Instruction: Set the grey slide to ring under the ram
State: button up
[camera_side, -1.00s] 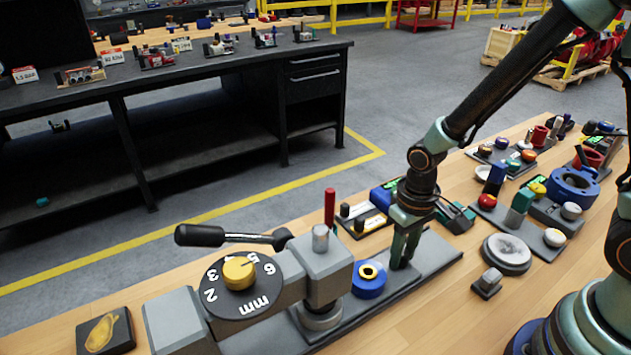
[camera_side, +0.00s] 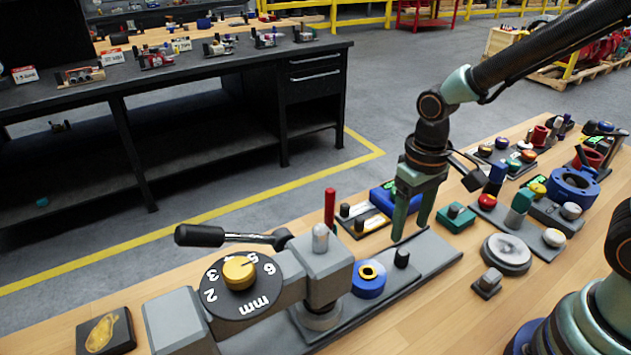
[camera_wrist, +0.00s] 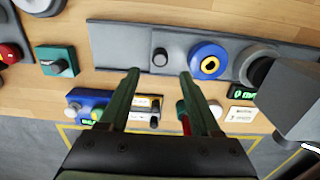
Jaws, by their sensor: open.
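The grey slide (camera_side: 387,272) lies in a long grey rail (camera_side: 432,254) on the bench. It carries a blue ring with a yellow centre (camera_side: 369,280) and an upright black knob (camera_side: 401,257). The ring stands just right of the ram (camera_side: 324,294) in the side view, not under it. In the wrist view the knob (camera_wrist: 160,57) shows beyond and between my fingertips, with the blue ring (camera_wrist: 208,62) to its right. My gripper (camera_side: 411,232) is open and empty, its fingertips above the knob.
The press head (camera_side: 322,262) has a dial with a yellow knob (camera_side: 238,272) and a black-handled lever (camera_side: 200,235). A red rod (camera_side: 329,207) stands behind it. A green block (camera_side: 455,217) and a round grey-white disc (camera_side: 506,253) lie near the rail's right end.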

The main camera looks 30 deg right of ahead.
jog(key=shift+r, duration=2.05)
jog(key=s+d+r+t, duration=0.2)
jog(key=d+r+t, duration=0.3)
jog(key=r, duration=0.4)
jog(key=shift+d+r+t, duration=0.3)
jog(key=shift+d+r, duration=0.1)
jog(key=shift+d, duration=0.35)
